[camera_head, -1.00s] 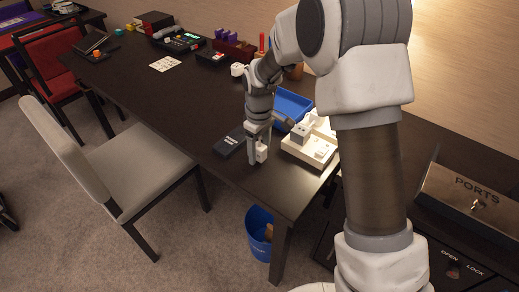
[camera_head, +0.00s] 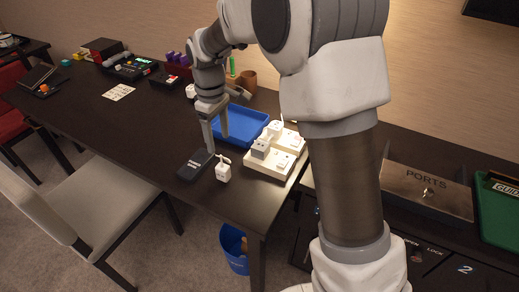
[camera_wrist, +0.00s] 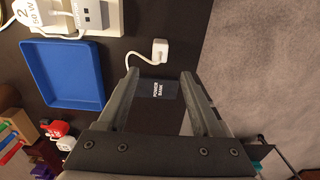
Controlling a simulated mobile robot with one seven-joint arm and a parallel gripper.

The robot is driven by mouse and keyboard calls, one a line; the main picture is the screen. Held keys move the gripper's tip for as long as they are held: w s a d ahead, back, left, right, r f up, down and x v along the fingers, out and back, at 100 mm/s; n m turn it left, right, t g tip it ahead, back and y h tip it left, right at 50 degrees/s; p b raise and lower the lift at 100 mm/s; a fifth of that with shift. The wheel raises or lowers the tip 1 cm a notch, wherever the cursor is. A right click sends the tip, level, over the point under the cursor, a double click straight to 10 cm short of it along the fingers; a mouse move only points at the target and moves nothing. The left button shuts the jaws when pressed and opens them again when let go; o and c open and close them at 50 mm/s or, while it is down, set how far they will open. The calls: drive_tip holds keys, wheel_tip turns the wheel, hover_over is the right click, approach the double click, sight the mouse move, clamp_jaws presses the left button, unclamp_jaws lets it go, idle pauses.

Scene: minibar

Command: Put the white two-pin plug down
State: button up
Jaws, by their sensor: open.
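The white two-pin plug (camera_head: 223,170) stands on the dark table near its front edge, just right of a black power bank (camera_head: 196,165). In the wrist view the plug (camera_wrist: 159,50) lies beyond the fingertips, with a white cable running from it. My gripper (camera_head: 217,145) is open and empty, above the table behind the plug and apart from it. In the wrist view the power bank (camera_wrist: 163,90) shows between my spread fingers (camera_wrist: 160,78).
A blue tray (camera_head: 240,138) lies behind, and a cream socket board (camera_head: 266,167) with plugs on it stands at the right. A blue bin (camera_head: 234,262) is on the floor below. The table's left middle is mostly clear.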

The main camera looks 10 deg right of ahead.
drive_tip(key=s+d+r+m+t, duration=0.25)
drive_tip(key=s+d+r, duration=0.25)
drive_tip(key=r, duration=0.3)
drive_tip(key=s+d+r+m+t, duration=0.1)
drive_tip(key=s+d+m, duration=0.3)
drive_tip(key=s, duration=0.6)
drive_tip(key=s+d+r+m+t, duration=0.2)
drive_tip(key=s+d+r+m, duration=0.1)
drive_tip(key=s, duration=0.7)
drive_tip(key=shift+d+r+m, duration=0.3)
drive_tip(key=shift+d+m, duration=0.15)
drive_tip(key=shift+d, duration=0.7)
wheel_tip(320, 180, up, 11)
drive_tip(key=p, duration=1)
drive_tip(key=shift+f, duration=0.2)
